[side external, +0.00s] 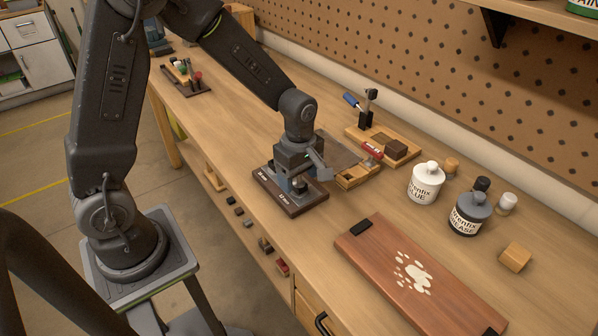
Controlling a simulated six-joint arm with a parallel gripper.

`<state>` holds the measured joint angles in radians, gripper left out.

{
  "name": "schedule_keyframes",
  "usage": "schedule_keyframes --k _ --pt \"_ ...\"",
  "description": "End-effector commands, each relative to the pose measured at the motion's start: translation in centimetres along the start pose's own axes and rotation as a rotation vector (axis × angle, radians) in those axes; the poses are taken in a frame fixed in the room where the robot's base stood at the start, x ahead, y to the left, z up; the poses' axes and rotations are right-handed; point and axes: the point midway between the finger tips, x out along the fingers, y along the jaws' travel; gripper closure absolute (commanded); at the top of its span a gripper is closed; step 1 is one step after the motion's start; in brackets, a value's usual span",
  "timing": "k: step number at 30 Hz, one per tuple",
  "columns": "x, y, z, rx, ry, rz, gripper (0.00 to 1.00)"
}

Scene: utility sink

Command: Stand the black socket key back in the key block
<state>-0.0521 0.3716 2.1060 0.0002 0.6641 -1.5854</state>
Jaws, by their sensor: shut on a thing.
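The key block (306,204) is a dark brown slab with pale size labels, lying near the front edge of the bench. My gripper (298,186) points down right over the block. Its jaws are shut on a small dark piece that looks like the black socket key (299,182). Most of the key is hidden by the jaws. I cannot tell whether its lower end is in a hole of the block or just above it.
A wooden tray (352,181) with a red-handled tool (371,151) stands close behind the block. White glue (426,184) and grey grease (469,214) bottles stand to the right. A reddish-brown board (385,283) lies at front right. The bench (215,125) left of the block is clear.

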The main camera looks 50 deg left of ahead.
Motion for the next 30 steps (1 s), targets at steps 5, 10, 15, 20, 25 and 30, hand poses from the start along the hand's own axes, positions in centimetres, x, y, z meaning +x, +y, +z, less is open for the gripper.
schedule_keyframes --k 5,10,15,20,25,30 --pt "0.0 0.0 0.0 0.000 0.000 0.000 0.53" --pt "0.0 0.0 0.0 0.000 0.000 0.001 0.59" --pt "-0.3 0.0 0.0 0.000 0.000 0.002 0.59" --pt "-1.7 0.1 0.0 0.000 0.000 0.004 0.59" --pt "-4.7 -0.1 -0.5 -0.004 0.000 0.006 0.59" --pt "-6.8 -1.7 -4.3 -0.009 0.000 0.006 0.59"
